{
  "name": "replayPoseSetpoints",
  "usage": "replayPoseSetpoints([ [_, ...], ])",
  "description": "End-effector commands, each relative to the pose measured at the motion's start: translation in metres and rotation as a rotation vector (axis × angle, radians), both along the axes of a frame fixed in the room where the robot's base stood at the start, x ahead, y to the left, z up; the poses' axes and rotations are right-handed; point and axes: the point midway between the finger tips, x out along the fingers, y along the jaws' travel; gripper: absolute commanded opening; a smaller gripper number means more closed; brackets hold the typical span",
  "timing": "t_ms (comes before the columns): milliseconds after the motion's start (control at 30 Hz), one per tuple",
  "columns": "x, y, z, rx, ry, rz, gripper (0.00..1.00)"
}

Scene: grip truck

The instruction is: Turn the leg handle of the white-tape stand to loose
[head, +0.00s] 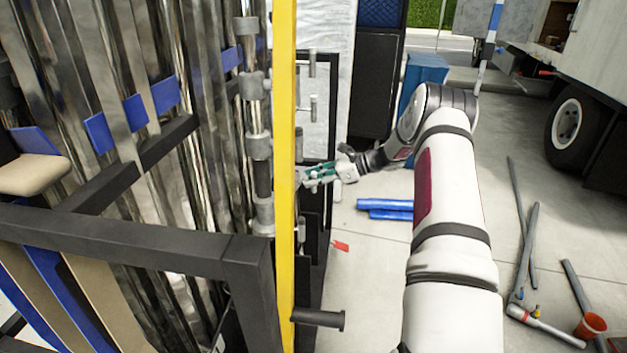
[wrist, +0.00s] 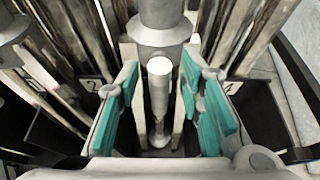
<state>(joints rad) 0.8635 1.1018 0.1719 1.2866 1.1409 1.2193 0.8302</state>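My gripper (head: 318,178) reaches in from the right, beside the yellow post, towards the upright metal stands in the rack. In the wrist view my gripper (wrist: 160,100) is open, with one teal-padded finger on each side of a pale grey handle (wrist: 159,90). The handle lies between the pads, with a visible gap on both sides. Behind it is a thick grey stand collar (wrist: 158,32). I cannot make out white tape on this stand. In the head view the handle is too small to tell apart from my gripper.
A yellow post (head: 285,120) and dark rack frame (head: 130,240) stand close to the left of my arm. Blue bars (head: 385,209) and loose pipes (head: 525,245) lie on the floor. Some floor right of my arm is clear.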

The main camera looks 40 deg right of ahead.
Motion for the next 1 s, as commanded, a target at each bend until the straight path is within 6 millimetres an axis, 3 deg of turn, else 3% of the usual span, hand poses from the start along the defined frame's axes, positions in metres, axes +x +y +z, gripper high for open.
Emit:
replayPoseSetpoints([
  [300, 0.0011, 0.0013, -0.0006, 0.0, 0.0, 0.0, 0.32],
  [433, 0.001, 0.0013, -0.0006, 0.0, 0.0, 0.0, 0.02],
  [467, 0.001, 0.0013, -0.0006, 0.0, 0.0, 0.0, 0.0],
  [1000, -0.0011, 0.0021, -0.0002, -0.066, -0.073, 0.0, 0.0],
])
